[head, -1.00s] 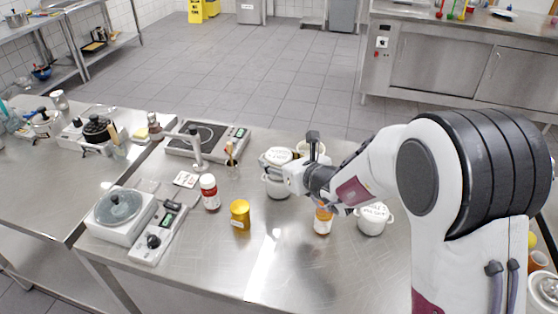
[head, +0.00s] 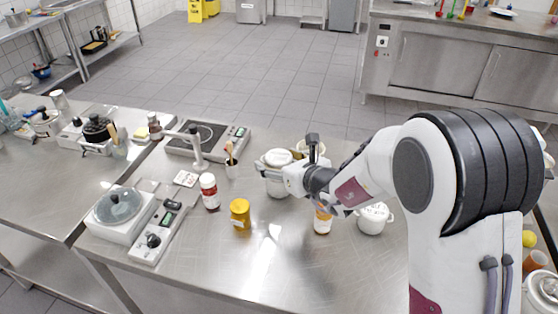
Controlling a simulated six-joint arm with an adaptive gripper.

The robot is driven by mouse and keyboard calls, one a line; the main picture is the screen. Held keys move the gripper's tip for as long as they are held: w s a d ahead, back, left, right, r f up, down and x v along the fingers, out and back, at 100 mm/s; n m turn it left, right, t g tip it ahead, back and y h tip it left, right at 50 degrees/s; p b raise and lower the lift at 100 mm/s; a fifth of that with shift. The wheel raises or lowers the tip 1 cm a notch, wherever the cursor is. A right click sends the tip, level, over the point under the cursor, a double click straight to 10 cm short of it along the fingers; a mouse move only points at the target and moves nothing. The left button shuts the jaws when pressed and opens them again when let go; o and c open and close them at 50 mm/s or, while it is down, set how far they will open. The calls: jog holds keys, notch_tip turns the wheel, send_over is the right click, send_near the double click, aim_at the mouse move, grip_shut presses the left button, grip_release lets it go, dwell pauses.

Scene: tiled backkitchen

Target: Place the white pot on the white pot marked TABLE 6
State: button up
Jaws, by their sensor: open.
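A white pot (head: 278,158) with a pale top shows at my gripper (head: 280,173), left of the wrist. White pot body (head: 277,188) shows directly below it, and the two look stacked; the gripper hides part of the join. My gripper is open around the upper part. Another white pot (head: 373,219) with marks on its lid stands to the right, below the forearm. A further pale pot (head: 305,149) is partly hidden behind the wrist. The lettering is too small to read, so I cannot tell which pot is marked TABLE 6.
A yellow jar (head: 240,213) and a white-and-red bottle (head: 209,191) stand to the left. The steel table's front middle (head: 275,260) is clear.

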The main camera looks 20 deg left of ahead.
jog(key=shift+r, duration=0.2)
jog(key=shift+s+d+r, duration=0.2)
jog(key=shift+s+d, duration=0.15)
jog(key=shift+d, duration=0.05)
jog(key=v, duration=1.1)
jog(key=shift+a+r, duration=0.1)
dwell(0.6)
jog(key=s+d+r+n+g, duration=0.2)
jog(key=s+r+n+g, duration=0.15)
jog(key=s+n, duration=0.5)
jog(key=s+d+r+n+g, duration=0.2)
jog(key=s+r+n, duration=0.2)
jog(key=s+n, duration=0.45)
jog(key=s+d+f+n+h, duration=0.1)
jog(key=s+d+n+h, duration=0.3)
jog(key=d, duration=0.7)
jog(key=s+d+f+n+t+h, duration=0.1)
jog(key=s+d+n+h, duration=0.4)
jog(key=d, duration=0.7)
jog(key=s+n, duration=0.1)
jog(key=s, duration=0.1)
jog(key=shift+s+f+h, duration=0.25)
jog(key=shift+s+h, duration=0.05)
jog(key=shift+s, duration=0.1)
